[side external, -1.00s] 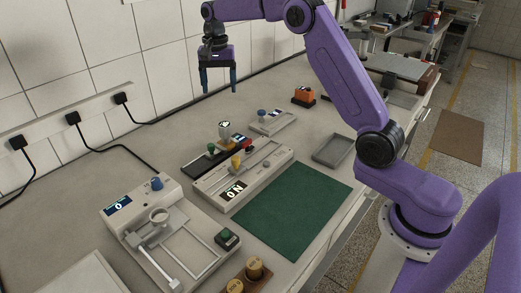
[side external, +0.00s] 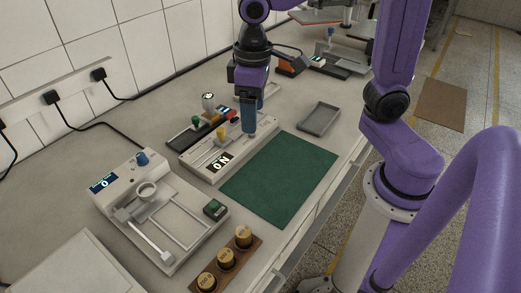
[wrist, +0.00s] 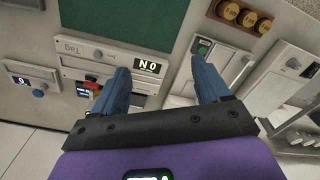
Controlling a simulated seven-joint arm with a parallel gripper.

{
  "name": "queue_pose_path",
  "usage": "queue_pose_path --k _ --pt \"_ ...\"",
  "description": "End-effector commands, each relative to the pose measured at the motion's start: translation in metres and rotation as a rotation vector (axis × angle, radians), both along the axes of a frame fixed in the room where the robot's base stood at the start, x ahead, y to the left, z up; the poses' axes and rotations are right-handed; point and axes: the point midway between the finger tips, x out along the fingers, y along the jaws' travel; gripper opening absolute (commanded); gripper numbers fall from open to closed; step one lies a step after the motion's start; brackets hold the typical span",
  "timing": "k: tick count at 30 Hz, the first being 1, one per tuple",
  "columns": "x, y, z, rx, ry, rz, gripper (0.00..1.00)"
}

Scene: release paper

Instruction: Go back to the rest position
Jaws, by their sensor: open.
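My gripper (side external: 248,118) hangs pointing down in the middle of the side view, its two blue fingers one in front of the other. It is over or just behind the long grey device with the lit ON display (side external: 220,162); the exact height is hard to tell. In the wrist view my gripper (wrist: 160,72) has its blue fingers wide apart with nothing between them. Through that view the ON display (wrist: 150,66) shows upside down near the left finger.
A green mat (side external: 280,180) lies in front of the device. A grey tray (side external: 318,119) stands behind it. A machine with a blue knob (side external: 142,158) is at left. A brown holder (side external: 215,283) with gold-topped cylinders is at the front. The white tiled wall bounds the back.

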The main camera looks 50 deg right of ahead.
Motion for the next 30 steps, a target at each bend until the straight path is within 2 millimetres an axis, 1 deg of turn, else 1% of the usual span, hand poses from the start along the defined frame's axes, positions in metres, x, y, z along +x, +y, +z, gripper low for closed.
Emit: queue_pose_path --k 1,6,9,12,15,18,30 --pt "-0.019 -0.004 -0.002 0.001 -0.002 0.066 0.76" --pt "-0.077 -0.020 -0.015 0.003 -0.007 0.294 0.76" --pt "-0.107 -0.032 -0.023 0.005 -0.010 0.416 0.76" --pt "-0.129 -0.044 -0.030 0.005 -0.012 0.517 0.76" --pt "-0.144 -0.052 -0.036 0.005 -0.013 0.584 0.76" --pt "-0.151 -0.057 -0.039 0.006 -0.013 0.620 0.76" --pt "-0.153 -0.058 -0.040 0.006 -0.013 0.630 0.76"
